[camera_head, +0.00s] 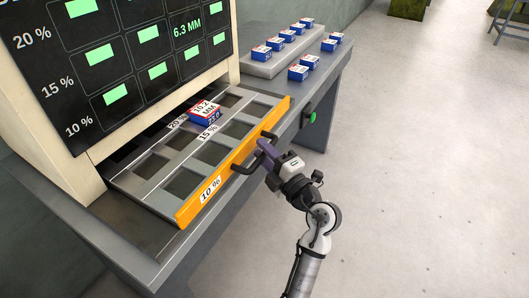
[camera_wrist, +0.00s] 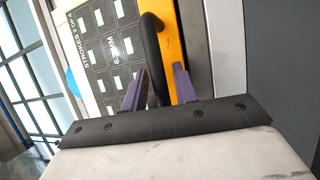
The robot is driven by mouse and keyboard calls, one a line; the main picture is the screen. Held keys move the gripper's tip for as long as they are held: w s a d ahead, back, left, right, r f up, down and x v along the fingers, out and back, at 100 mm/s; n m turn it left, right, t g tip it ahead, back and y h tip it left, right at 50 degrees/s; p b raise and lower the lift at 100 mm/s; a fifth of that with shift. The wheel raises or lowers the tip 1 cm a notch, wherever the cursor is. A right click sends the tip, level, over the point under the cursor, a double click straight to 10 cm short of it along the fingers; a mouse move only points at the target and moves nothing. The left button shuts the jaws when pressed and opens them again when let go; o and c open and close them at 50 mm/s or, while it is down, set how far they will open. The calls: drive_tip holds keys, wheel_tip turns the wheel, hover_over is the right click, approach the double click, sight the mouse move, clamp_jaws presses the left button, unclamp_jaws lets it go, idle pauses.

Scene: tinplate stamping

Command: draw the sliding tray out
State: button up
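The sliding tray (camera_head: 176,153) is a grey metal frame with square openings and an orange front (camera_head: 250,146) marked 10 %. It sticks partway out from under the display panel. A black bar handle (camera_head: 245,168) is on its front; in the wrist view the handle (camera_wrist: 152,45) runs between my two purple fingers. My gripper (camera_head: 266,152), also in the wrist view (camera_wrist: 160,82), is at the handle, with its fingers apart on either side of it. A strip of orange shows between the handle and the right finger. A blue and red box (camera_head: 205,113) marked 10.2 MM lies on the tray.
A large black display panel (camera_head: 120,60) with green bars stands over the tray. Several small blue boxes (camera_head: 298,72) lie on the grey bench at the back right, some on a raised plate (camera_head: 262,70). A green button (camera_head: 312,117) is on the bench side. The floor to the right is clear.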

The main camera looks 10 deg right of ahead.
clamp_jaws()
drive_tip(key=shift+s+d, duration=0.1)
drive_tip(key=s+d+p, duration=0.6)
drive_tip(key=d, duration=0.3)
drive_tip(key=shift+s, duration=0.25)
drive_tip(key=shift+o, duration=1.1)
unclamp_jaws()
